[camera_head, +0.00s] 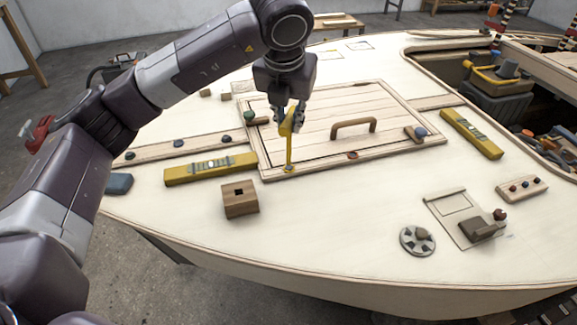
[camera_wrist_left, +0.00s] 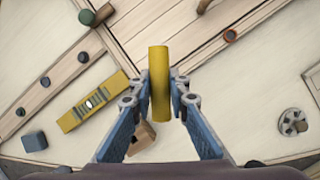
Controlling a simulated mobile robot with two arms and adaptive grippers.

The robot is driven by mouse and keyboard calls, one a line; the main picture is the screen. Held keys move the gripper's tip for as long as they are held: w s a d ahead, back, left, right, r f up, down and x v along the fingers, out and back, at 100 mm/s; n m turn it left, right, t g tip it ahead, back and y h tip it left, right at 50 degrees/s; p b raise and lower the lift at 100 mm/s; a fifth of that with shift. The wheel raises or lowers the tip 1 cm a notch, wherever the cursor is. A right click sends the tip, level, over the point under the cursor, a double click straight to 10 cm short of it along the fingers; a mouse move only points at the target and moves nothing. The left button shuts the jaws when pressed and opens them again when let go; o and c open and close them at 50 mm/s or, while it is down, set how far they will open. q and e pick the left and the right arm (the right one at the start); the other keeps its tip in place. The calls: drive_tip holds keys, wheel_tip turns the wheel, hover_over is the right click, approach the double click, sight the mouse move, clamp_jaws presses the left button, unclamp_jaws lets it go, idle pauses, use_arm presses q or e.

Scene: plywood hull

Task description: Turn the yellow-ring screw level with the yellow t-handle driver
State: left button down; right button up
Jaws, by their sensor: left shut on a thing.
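My left gripper (camera_head: 289,114) is shut on the handle of the yellow t-handle driver (camera_head: 289,145) above the front edge of the hatch. The driver's shaft points down and its tip meets a small screw spot (camera_head: 289,169) on the hatch frame. The tip covers most of that screw, so I cannot tell its ring colour clearly or whether it is level. In the left wrist view the yellow handle (camera_wrist_left: 159,85) lies between the blue fingers, and the screw is hidden. A red-ringed screw (camera_head: 352,155) sits further right on the frame. My right gripper is not in view.
A wooden block with a square hole (camera_head: 240,198) stands in front of the driver. Yellow levels lie left (camera_head: 210,168) and right (camera_head: 471,133) of the hatch. The hatch has a wooden handle (camera_head: 353,127). The front deck between block and round vent (camera_head: 417,240) is clear.

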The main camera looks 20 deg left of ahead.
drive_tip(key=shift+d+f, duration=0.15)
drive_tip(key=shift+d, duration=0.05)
use_arm(q)
drive_tip(key=shift+f, duration=0.2)
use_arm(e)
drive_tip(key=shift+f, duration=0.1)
use_arm(q)
drive_tip(key=shift+f+b, duration=0.35)
drive_tip(key=shift+b, duration=0.15)
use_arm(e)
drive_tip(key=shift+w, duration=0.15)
